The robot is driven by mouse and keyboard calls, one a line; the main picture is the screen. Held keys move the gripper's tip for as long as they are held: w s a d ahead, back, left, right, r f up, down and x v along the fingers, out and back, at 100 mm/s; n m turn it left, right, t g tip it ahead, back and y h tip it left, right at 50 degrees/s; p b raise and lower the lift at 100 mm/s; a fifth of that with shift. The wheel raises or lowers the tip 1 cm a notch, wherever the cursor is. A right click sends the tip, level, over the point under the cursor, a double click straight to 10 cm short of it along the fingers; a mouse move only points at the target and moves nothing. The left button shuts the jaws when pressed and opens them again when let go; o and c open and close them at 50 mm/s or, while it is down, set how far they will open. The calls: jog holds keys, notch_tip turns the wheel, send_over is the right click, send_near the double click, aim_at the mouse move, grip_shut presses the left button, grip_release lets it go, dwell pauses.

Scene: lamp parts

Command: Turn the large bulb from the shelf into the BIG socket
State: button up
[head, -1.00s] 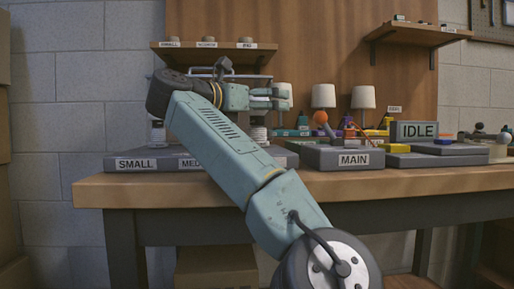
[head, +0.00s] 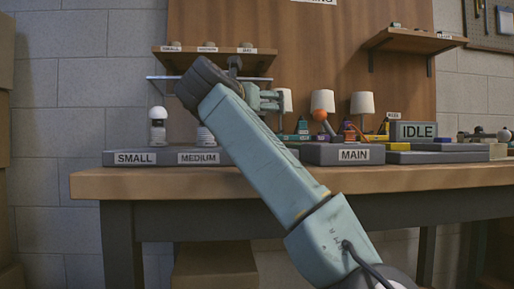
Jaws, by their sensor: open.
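My gripper (head: 276,100) is open beside the wooden board, below the upper left shelf (head: 215,56), pointing right. No bulb shows between its fingers. The shelf bears SMALL, MEDIUM and BIG labels. A small rounded object (head: 246,45) sits above the BIG label; I cannot tell whether it is the large bulb. A white round-topped bulb (head: 158,114) stands upright at the SMALL place on the grey base (head: 232,158). A white ribbed piece (head: 205,136) stands at the MEDIUM place. My arm hides the base to the right of MEDIUM, and I cannot see the BIG socket.
White-shaded lamps (head: 322,101) and an orange ball (head: 319,114) are close to the right of my gripper. Another shelf (head: 400,39) hangs upper right.

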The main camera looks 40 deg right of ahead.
jog(key=s+n+t+y, duration=0.1)
jog(key=s+d+r+n+t+y, duration=0.1)
jog(key=t, duration=0.1)
jog(key=shift+d+r, duration=0.1)
jog(key=shift+r, duration=0.1)
jog(key=shift+w+d+f+n+t+y+p, duration=0.1)
jog(key=shift+w+n+t+y+p, duration=0.05)
jog(key=shift+n+t+y+p, duration=0.4)
jog(key=shift+w+n+t+y+p, duration=0.1)
jog(key=shift+n+t+y+p, duration=0.3)
jog(key=shift+n+y, duration=0.2)
jog(key=shift+w+n+t+y+p, duration=0.2)
jog(key=shift+n+t+y+p, duration=0.7)
jog(key=shift+y, duration=0.55)
jog(key=shift+w+f+n+t+y+p, duration=0.1)
jog(key=shift+n+t+y+p, duration=0.25)
jog(key=shift+n+y+p, duration=0.4)
jog(key=shift+a+f+n+t+y+p, duration=0.15)
jog(key=shift+n+y+p, duration=0.2)
jog(key=shift+y+p, duration=0.4)
jog(key=shift+a+r+n+t+y+p, duration=0.15)
jog(key=shift+n+y+p, duration=0.3)
jog(key=shift+p, duration=0.4)
jog(key=shift+w+n+y+p, duration=0.15)
jog(key=shift+n+y+p, duration=0.5)
jog(key=shift+y+p, duration=0.75)
jog(key=shift+w+n+y+p, duration=0.1)
jog(key=shift+n+y+p, duration=0.65)
jog(key=shift+p, duration=1.15)
